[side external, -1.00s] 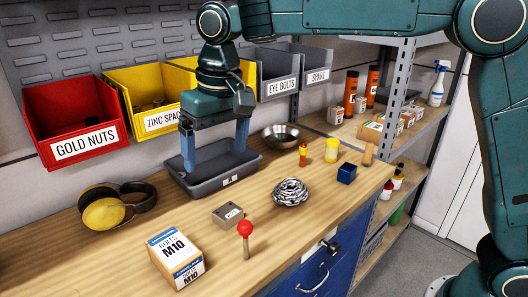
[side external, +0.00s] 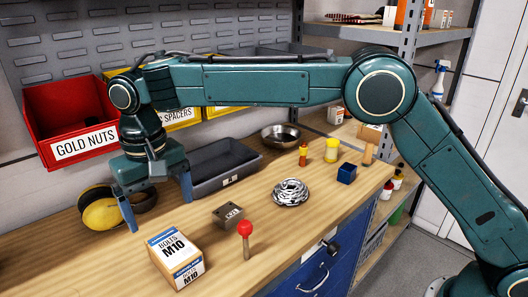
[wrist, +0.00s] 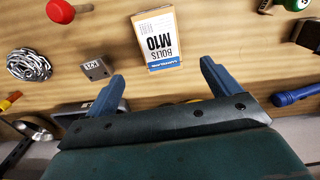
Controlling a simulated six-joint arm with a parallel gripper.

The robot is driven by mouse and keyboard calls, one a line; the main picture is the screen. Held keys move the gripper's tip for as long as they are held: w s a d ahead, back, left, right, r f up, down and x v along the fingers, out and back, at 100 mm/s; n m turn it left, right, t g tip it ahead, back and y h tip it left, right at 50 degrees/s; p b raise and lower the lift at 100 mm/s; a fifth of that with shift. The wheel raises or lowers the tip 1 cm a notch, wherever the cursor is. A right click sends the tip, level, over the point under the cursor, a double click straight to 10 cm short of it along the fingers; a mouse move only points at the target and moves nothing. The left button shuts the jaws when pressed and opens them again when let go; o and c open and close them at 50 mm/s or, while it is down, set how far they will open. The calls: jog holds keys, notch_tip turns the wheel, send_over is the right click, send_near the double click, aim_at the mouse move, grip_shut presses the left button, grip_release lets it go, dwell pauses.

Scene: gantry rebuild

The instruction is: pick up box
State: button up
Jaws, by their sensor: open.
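The box (side external: 176,258) is white, tan and blue with "BOLTS M10" printed on it. It stands on the wooden bench near the front edge in the side external view. My gripper (side external: 160,212) is open and empty, above the bench behind the box and in front of the yellow ear defenders. In the wrist view the box (wrist: 156,38) lies beyond the fingertips, roughly between the lines of the two fingers of my gripper (wrist: 160,68). The fingers do not touch it.
Yellow ear defenders (side external: 101,212) and a grey tray (side external: 226,166) lie behind. A red bin (side external: 70,118) hangs on the wall. Bare bench surrounds the box's left side.

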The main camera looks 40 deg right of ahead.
aim_at(172, 246)
jog(key=shift+f, duration=4)
jog(key=shift+s+f, duration=0.15)
jog(key=shift+f, duration=1.15)
jog(key=shift+s+f, duration=0.15)
jog(key=shift+f, duration=1.15)
jog(key=shift+r, duration=0.1)
jog(key=c, duration=1.4)
